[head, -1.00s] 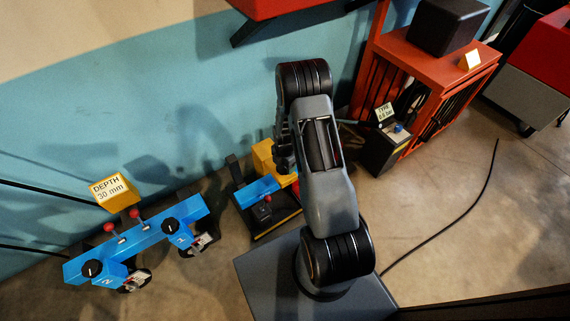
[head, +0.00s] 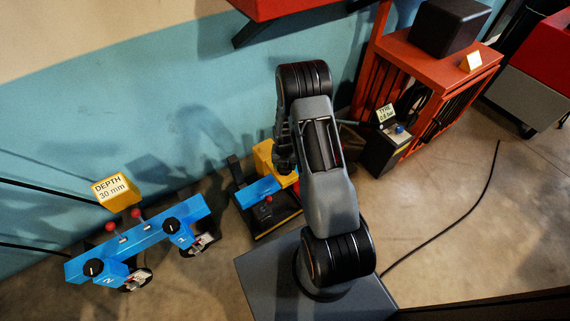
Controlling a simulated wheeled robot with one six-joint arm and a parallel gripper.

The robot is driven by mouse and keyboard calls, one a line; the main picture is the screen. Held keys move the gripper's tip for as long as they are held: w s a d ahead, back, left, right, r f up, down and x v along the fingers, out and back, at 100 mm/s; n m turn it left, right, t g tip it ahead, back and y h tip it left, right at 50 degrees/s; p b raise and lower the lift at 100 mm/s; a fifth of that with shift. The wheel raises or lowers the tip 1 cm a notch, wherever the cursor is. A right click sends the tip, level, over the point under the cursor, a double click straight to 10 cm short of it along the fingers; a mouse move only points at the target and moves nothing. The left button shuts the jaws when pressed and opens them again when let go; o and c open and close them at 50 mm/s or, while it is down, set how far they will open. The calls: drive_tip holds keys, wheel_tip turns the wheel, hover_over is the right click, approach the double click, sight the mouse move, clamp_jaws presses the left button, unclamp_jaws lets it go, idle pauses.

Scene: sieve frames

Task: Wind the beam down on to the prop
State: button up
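A long blue beam (head: 140,238) stands low on the left, slanting up to the right. It carries black knobs marked 1 (head: 171,224) and 2 (head: 93,267), small red-topped levers and wheels beneath. A separate short blue piece (head: 258,190) with a black knob sits on a dark stand beside a yellow block (head: 264,154). I cannot tell which part is the prop. My arm reaches down over this stand and hides part of it. The dark end of my gripper (head: 284,155) shows beside the yellow block. Its fingers are not clear, nor whether it touches anything.
A yellow sign (head: 115,190) reads DEPTH 30 mm. A dark box (head: 386,150) with a blue knob and a TYRE label stands by an orange rack (head: 440,70) bearing a black box. A black cable (head: 460,221) crosses open floor at right. Red structure overhangs the top.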

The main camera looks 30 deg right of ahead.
drive_tip(key=shift+n, duration=0.3)
drive_tip(key=o, duration=0.9)
wheel_tip(320, 180, up, 14)
drive_tip(key=p, duration=0.4)
drive_tip(key=shift+f, duration=0.1)
